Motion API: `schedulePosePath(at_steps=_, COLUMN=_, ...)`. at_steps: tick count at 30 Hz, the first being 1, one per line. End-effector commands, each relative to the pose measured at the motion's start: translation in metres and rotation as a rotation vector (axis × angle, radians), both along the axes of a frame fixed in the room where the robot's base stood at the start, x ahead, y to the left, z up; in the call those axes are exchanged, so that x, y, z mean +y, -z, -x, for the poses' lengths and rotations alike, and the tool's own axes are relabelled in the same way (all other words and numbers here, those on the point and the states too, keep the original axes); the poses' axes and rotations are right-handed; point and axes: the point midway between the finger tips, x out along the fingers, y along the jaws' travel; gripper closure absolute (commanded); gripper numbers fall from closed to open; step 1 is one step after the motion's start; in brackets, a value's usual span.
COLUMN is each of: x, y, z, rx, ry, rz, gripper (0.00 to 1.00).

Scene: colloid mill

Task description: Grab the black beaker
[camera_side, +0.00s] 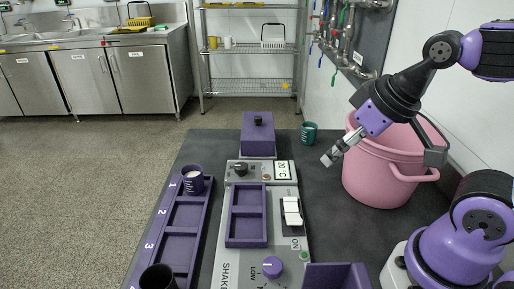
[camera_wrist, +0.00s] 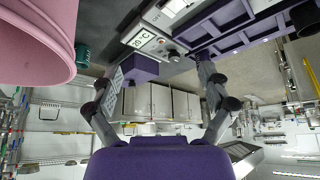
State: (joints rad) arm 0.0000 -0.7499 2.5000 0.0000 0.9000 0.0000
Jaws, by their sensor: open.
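The black beaker (camera_side: 158,278) stands at the near end of the numbered purple rack, partly cut off by the bottom edge of the side view. My gripper (camera_side: 381,157) is open and empty, raised in front of the pink bucket at the right, far from the black beaker. In the wrist view its two fingers stand wide apart with nothing held between them (camera_wrist: 160,70).
A purple beaker (camera_side: 193,181) stands in slot 1 of the rack (camera_side: 178,249). A green beaker (camera_side: 309,133) stands near the pink bucket (camera_side: 388,172). The shaker (camera_side: 291,252), with a purple holder and switches, fills the middle. A purple box (camera_side: 258,138) stands behind it.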

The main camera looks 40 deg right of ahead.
Motion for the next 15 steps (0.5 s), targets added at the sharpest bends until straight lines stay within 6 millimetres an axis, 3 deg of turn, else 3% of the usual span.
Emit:
schedulePosePath(at_steps=5, x=0.002, y=-0.001, z=-0.003, rx=0.003, ry=-0.003, rz=-0.002, gripper=0.10)
schedulePosePath(at_steps=8, x=0.013, y=-0.006, z=-0.015, rx=0.020, ry=-0.013, rz=-0.011, gripper=0.10)
schedulePosePath(at_steps=11, x=0.038, y=-0.012, z=-0.040, rx=0.049, ry=-0.025, rz=-0.023, gripper=0.10)
schedulePosePath(at_steps=15, x=0.105, y=-0.011, z=-0.079, rx=0.090, ry=-0.037, rz=-0.029, gripper=0.10)
